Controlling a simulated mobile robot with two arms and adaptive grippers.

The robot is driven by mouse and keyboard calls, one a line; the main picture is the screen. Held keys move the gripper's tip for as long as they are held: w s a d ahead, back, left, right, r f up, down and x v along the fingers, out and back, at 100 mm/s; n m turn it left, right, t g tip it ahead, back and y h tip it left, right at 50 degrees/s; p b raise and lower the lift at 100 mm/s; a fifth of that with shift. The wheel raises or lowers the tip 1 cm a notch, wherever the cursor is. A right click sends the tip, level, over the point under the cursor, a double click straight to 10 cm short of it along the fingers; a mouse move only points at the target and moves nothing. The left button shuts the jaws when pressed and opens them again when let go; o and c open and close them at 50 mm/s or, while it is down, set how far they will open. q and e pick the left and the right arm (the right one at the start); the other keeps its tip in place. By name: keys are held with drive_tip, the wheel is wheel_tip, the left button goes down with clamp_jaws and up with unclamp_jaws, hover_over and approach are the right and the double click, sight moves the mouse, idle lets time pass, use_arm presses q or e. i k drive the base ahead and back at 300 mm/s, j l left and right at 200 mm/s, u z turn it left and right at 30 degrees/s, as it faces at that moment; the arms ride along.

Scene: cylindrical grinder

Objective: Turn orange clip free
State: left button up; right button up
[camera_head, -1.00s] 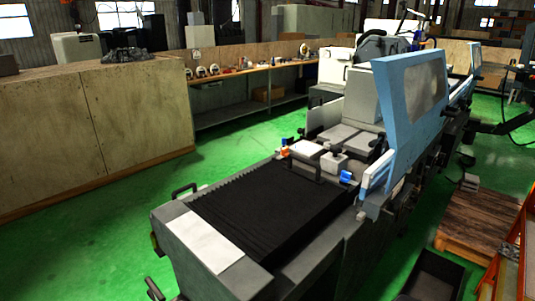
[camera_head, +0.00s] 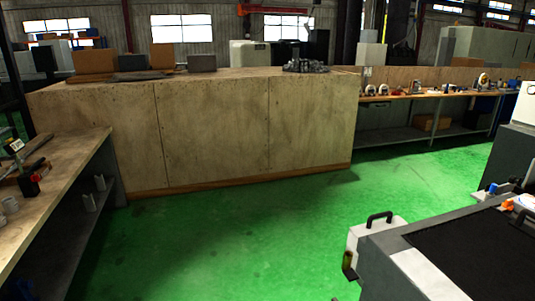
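Neither of my grippers is in view.
A large wooden crate (camera_head: 210,130) stands across the back. A workbench with tools (camera_head: 60,180) is at the left. Another bench (camera_head: 440,98) runs along the back right. The green floor (camera_head: 230,235) between them is clear.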

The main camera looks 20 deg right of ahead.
sight(507, 206)
drive_tip(key=i, duration=0.65)
drive_tip(key=i+j, duration=0.15)
drive_tip(key=i, duration=0.55)
drive_tip(key=i+z, duration=0.1)
drive_tip(key=i, duration=0.55)
drive_tip(key=i+l+z, duration=0.15)
drive_tip(key=i+z, duration=0.7)
drive_tip(key=i+j+z, duration=0.2)
drive_tip(key=i+z, duration=0.25)
drive_tip(key=i, duration=0.15)
drive_tip(key=i+j+z, duration=0.45)
drive_tip(key=l, duration=0.1)
